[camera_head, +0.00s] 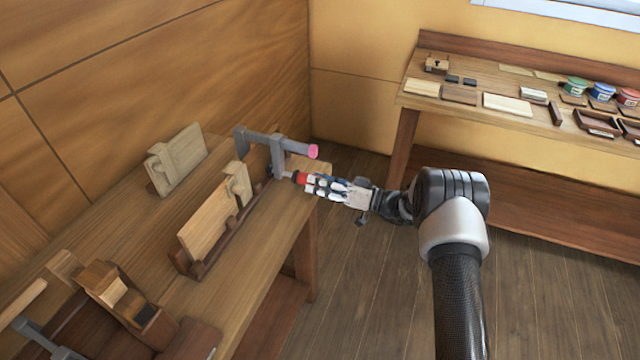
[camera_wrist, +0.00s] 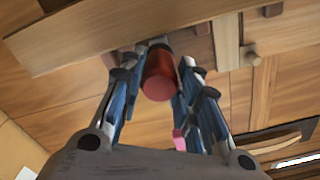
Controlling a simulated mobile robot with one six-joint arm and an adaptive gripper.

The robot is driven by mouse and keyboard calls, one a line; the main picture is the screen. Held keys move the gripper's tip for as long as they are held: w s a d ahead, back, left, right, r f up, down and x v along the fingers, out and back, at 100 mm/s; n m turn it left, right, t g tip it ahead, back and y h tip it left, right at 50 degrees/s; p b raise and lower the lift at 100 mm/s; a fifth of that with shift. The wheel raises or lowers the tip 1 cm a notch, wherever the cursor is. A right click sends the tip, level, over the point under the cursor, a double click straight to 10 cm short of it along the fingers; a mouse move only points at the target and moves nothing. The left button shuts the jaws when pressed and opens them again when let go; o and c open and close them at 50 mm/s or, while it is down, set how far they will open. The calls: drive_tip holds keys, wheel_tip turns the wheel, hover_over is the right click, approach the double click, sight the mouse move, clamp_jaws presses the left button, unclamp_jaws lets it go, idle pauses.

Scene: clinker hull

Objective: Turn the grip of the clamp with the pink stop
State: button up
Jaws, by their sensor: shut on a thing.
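The clamp (camera_head: 278,145) is a grey metal frame at the far right end of the wooden bench, with a pink stop (camera_head: 313,151) on the end of its bar. Its red grip (camera_head: 300,178) sticks out below the bar, towards my arm. My gripper (camera_head: 312,183) is shut on the red grip at the bench's edge. In the wrist view the red grip (camera_wrist: 159,80) sits between the two fingers of my gripper (camera_wrist: 163,82). A bit of the pink stop (camera_wrist: 179,140) shows beside the right finger. The jaw contact is partly hidden by the fingers.
A board in a wooden cradle (camera_head: 205,240) stands on the bench left of the clamp, with another upright piece (camera_head: 176,160) behind. A second table (camera_head: 480,90) with tins and trays stands right. Floor between is clear.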

drive_tip(key=shift+a+r+n, duration=0.15)
drive_tip(key=shift+n, duration=0.95)
drive_tip(key=o, duration=0.8)
drive_tip(key=shift+a, duration=0.15)
drive_tip(key=shift+o, duration=1.3)
drive_tip(key=shift+d, duration=0.25)
drive_tip(key=v, duration=1.1)
drive_tip(key=shift+s+d, duration=0.15)
drive_tip(key=shift+d, duration=0.25)
